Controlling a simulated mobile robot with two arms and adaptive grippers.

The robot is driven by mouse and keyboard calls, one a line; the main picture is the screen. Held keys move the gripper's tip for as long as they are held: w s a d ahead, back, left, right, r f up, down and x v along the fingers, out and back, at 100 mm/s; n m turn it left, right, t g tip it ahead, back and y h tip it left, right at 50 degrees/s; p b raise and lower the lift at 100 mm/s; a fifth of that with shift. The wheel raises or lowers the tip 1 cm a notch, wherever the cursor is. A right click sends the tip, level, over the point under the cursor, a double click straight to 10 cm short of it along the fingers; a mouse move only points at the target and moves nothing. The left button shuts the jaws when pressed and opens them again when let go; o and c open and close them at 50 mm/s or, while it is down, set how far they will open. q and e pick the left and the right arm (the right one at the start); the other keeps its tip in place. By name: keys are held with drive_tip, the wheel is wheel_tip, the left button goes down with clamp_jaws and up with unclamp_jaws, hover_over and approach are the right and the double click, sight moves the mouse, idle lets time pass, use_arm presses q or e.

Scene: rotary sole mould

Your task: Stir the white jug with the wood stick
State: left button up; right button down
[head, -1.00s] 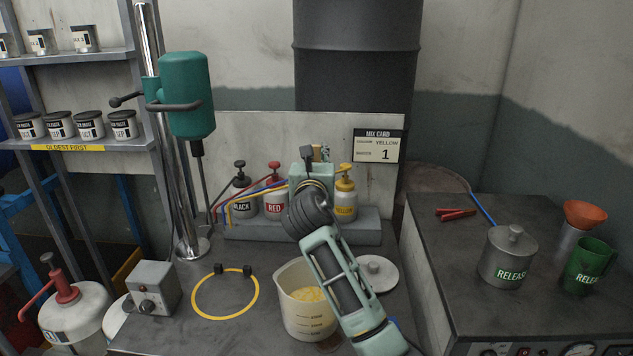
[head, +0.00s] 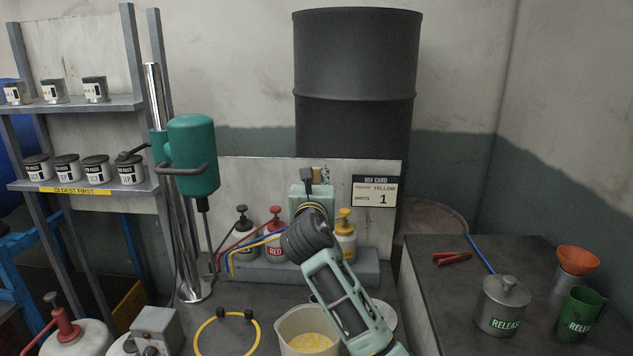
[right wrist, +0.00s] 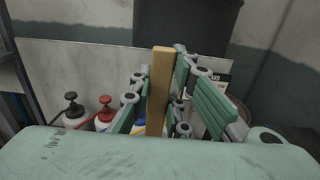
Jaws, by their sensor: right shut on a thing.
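The white jug (head: 281,333) stands on the bench at the bottom of the head view, its lower part cut off by the frame edge. It holds a yellow mass (head: 310,343). My right gripper (head: 316,182) is above and behind the jug, in front of the pump bottles, pointing away from me. It is shut on the wood stick. In the right wrist view the wood stick (right wrist: 160,88) stands upright between the fingers (right wrist: 160,100). In the head view my own gripper hides most of the stick. The stick is outside the jug. My left gripper is not in view.
Black (head: 242,236), red (head: 276,238) and yellow (head: 345,240) pump bottles stand on a grey block behind the jug. A green mixer (head: 192,155) on a column is to the left. A yellow ring (head: 198,338) lies left of the jug. A RELEASE pot (head: 502,308) stands right.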

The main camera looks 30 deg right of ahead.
sight(316, 168)
drive_tip(key=shift+r+p, duration=2.4)
drive_tip(key=shift+p, duration=0.1)
drive_tip(key=shift+r, duration=1.05)
